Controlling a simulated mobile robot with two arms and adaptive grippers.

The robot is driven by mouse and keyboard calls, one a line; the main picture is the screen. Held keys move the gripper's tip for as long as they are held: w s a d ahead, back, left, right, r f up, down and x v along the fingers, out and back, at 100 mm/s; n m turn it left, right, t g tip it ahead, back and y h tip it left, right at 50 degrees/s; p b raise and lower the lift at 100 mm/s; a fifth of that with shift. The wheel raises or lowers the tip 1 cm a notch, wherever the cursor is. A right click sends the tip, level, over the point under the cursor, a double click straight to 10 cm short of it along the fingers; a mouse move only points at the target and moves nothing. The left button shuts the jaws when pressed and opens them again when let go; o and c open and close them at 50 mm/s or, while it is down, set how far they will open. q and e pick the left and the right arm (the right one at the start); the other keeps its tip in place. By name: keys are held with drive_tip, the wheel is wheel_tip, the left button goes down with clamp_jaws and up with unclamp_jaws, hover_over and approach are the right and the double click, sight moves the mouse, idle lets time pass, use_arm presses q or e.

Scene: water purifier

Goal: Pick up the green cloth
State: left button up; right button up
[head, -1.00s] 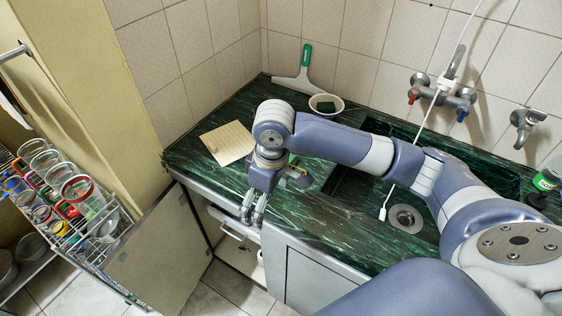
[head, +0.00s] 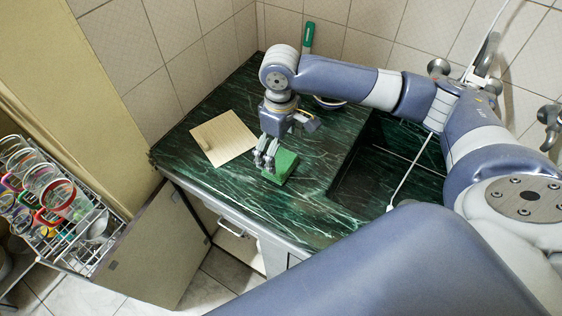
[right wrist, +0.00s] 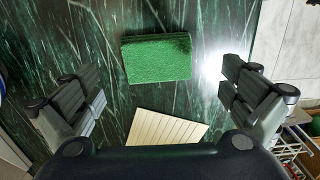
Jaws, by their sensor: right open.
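The green cloth (head: 284,166) is a folded, thick rectangle lying on the dark green marble counter. It also shows in the right wrist view (right wrist: 157,58), in the upper middle, fully visible. My right gripper (head: 265,163) is above the counter, close to the cloth and on its left in the head view. In the right wrist view its fingers (right wrist: 160,92) are spread wide and empty, with the cloth beyond the tips and between their lines. I cannot tell the exact height of the fingertips over the cloth. My left gripper is not in view.
A pale slatted board (head: 224,138) lies on the counter left of the gripper. A sink (head: 385,165) is to the right. A bowl behind my arm is mostly hidden, near a green-handled squeegee (head: 308,36). A rack of glasses (head: 60,205) stands at lower left, beside an open cabinet door (head: 155,250).

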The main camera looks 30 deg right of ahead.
sight(281, 162)
drive_tip(key=f, duration=0.2)
drive_tip(key=shift+w+d+f+p, duration=0.2)
drive_tip(key=shift+f+p, duration=0.1)
drive_tip(key=shift+f, duration=0.1)
wheel_tip(281, 162, down, 3)
drive_tip(key=shift+r, duration=0.1)
drive_tip(key=shift+c, duration=0.2)
drive_tip(key=c, duration=0.9)
drive_tip(key=shift+c, duration=0.6)
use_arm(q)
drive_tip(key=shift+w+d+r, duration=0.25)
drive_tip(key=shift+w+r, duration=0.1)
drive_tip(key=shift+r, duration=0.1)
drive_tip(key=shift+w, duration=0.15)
